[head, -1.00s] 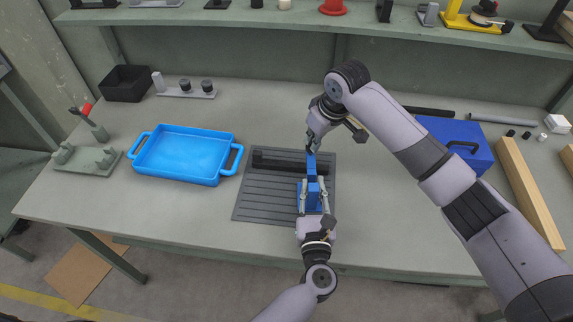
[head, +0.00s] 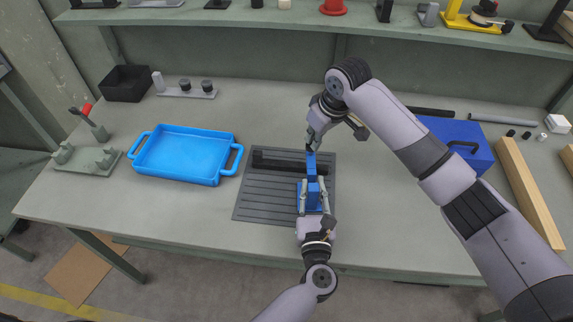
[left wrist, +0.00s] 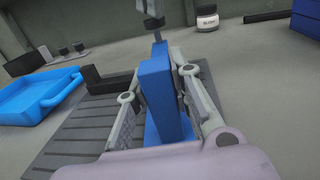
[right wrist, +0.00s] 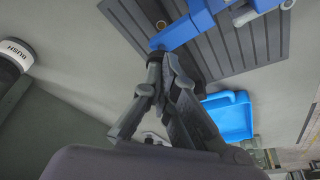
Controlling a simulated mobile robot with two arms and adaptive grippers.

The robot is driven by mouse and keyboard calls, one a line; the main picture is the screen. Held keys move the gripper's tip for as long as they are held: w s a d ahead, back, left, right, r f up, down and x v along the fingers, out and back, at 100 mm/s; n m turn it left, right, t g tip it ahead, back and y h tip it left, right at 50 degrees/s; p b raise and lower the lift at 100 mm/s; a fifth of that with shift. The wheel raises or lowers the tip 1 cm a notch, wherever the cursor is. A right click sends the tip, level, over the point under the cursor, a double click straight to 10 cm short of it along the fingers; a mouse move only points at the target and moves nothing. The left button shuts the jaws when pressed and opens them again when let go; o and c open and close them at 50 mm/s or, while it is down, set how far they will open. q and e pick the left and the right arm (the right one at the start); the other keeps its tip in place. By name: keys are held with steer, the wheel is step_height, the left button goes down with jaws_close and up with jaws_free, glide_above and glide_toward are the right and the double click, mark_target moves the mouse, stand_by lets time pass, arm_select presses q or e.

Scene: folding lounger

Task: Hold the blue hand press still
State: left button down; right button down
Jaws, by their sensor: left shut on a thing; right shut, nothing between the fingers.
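The blue hand press (head: 312,186) stands upright on the dark ribbed mat (head: 265,205). My left gripper (head: 313,193) comes from the front with one finger on each side of the press body and is shut on it; the left wrist view shows the blue body (left wrist: 160,88) between the fingers. My right gripper (head: 310,146) is shut at the press's far upper end. In the right wrist view its closed fingertips (right wrist: 158,58) are beside the dark tip of the blue arm (right wrist: 180,32); I cannot tell if they touch.
A black bar (head: 285,162) lies along the mat's back edge. A blue tray (head: 185,152) stands to the left, and a blue box (head: 465,150) to the right. A white jar marked BUSH (right wrist: 12,62) stands nearby.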

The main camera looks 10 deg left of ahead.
arm_select(q)
steer(key=shift+s+f, duration=0.15)
steer(key=shift+f, duration=0.3)
arm_select(e)
step_height(320, 180, up, 7)
stand_by(0.6)
arm_select(q)
steer(key=c, duration=1.8)
jaws_free()
steer(key=shift+o, duration=1.2)
steer(key=shift+r, duration=0.15)
arm_select(e)
steer(key=shift+w+f, duration=0.1)
arm_select(q)
steer(key=shift+o, duration=1.1)
steer(key=shift+r, duration=0.15)
